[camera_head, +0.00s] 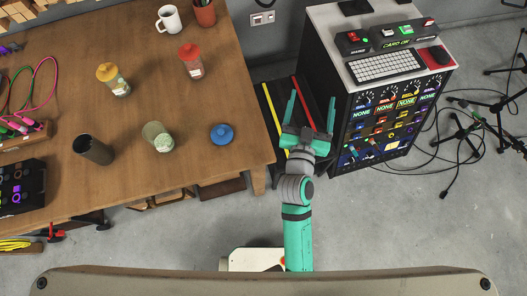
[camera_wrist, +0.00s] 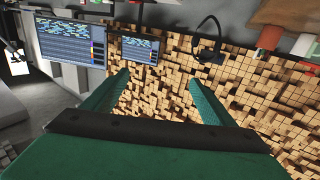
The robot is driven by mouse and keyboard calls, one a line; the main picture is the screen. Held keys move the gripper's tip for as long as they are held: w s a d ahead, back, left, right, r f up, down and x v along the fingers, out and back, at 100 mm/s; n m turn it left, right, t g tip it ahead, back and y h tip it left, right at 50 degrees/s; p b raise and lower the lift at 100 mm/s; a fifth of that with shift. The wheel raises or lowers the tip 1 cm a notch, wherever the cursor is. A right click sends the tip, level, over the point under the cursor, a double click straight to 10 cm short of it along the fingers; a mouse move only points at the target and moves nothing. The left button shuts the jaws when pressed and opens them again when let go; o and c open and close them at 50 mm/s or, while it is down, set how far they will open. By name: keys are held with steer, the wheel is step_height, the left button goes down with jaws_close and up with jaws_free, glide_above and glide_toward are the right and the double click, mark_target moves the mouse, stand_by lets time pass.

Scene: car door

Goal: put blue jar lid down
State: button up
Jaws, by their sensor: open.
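The blue jar lid (camera_head: 221,134) lies on the wooden table (camera_head: 135,200) near its right side. An open jar (camera_head: 158,137) stands to the left of the lid. My gripper (camera_head: 309,103) is to the right of the table's edge, apart from the lid, with its fingers spread and nothing between them. In the wrist view my gripper (camera_wrist: 160,85) is also open and empty, facing a wall of wooden blocks. The lid does not show in the wrist view.
A yellow-lidded jar (camera_head: 113,79), a red-lidded jar (camera_head: 190,62), a dark cup (camera_head: 93,149) and a white mug (camera_head: 169,19) stand on the table. A control cabinet (camera_head: 385,110) stands right of my gripper. The table around the lid is clear.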

steer(key=s+a+f+n+g+y, duration=0.1)
steer(key=s+a+f+n+y, duration=0.2)
steer(key=s, duration=0.5)
steer(key=s+a+f+g+y, duration=0.1)
steer(key=s+a+f, duration=0.35)
steer(key=s, duration=0.25)
steer(key=s+a, duration=0.3)
steer(key=s, duration=0.4)
steer(key=s+a, duration=0.3)
steer(key=s, duration=0.4)
steer(key=shift+s+m, duration=0.15)
steer(key=shift+m, duration=0.25)
